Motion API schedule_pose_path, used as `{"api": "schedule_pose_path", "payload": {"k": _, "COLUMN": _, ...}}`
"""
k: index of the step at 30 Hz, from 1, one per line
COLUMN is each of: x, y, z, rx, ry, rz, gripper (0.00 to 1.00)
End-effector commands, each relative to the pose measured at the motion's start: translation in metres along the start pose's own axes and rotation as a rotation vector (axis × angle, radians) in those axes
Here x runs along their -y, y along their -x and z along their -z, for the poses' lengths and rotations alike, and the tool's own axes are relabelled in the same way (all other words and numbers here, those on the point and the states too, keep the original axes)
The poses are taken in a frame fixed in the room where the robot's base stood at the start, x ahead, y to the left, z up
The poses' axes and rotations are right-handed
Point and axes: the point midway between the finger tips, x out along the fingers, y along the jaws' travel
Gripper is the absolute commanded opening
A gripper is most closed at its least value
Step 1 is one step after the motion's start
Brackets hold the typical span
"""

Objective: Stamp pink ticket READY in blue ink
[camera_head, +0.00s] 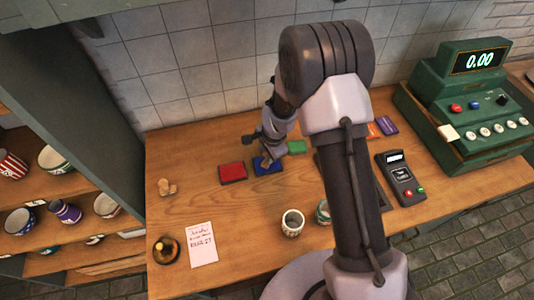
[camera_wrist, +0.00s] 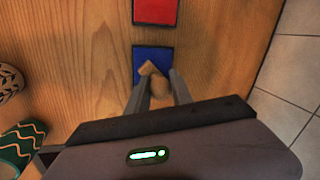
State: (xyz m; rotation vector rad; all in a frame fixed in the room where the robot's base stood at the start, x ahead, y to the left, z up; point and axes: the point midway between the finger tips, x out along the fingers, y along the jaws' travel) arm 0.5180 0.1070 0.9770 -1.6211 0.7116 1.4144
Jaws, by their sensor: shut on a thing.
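The pink ticket (camera_head: 202,252) lies flat at the front left of the wooden counter, with handwriting across its upper part. The blue ink pad (camera_head: 273,170) lies near the back of the counter, right of a red pad; it also shows in the wrist view (camera_wrist: 151,53). My gripper (camera_wrist: 158,83) is shut on a small wooden stamp (camera_wrist: 161,88) at the blue pad. I cannot tell whether the stamp's face touches the pad. Its face is hidden, so its word cannot be read.
A red pad (camera_head: 232,172) and a green pad (camera_head: 296,147) flank the blue one. A round dark-rimmed object (camera_head: 166,250) sits beside the ticket. A cup (camera_head: 292,223), card terminal (camera_head: 400,180) and green cash register (camera_head: 462,120) are further right.

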Motion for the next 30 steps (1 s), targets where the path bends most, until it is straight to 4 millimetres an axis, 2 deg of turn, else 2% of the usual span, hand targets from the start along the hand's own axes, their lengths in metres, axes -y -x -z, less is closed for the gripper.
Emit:
{"api": "schedule_pose_path", "payload": {"k": 11, "x": -0.001, "y": 0.000, "z": -0.001, "rx": 0.001, "ry": 0.000, "rz": -0.004, "gripper": 0.01}}
{"api": "schedule_pose_path", "payload": {"k": 30, "x": 0.015, "y": 0.068, "z": 0.000, "rx": 0.001, "ry": 0.000, "rz": -0.001, "gripper": 0.01}}
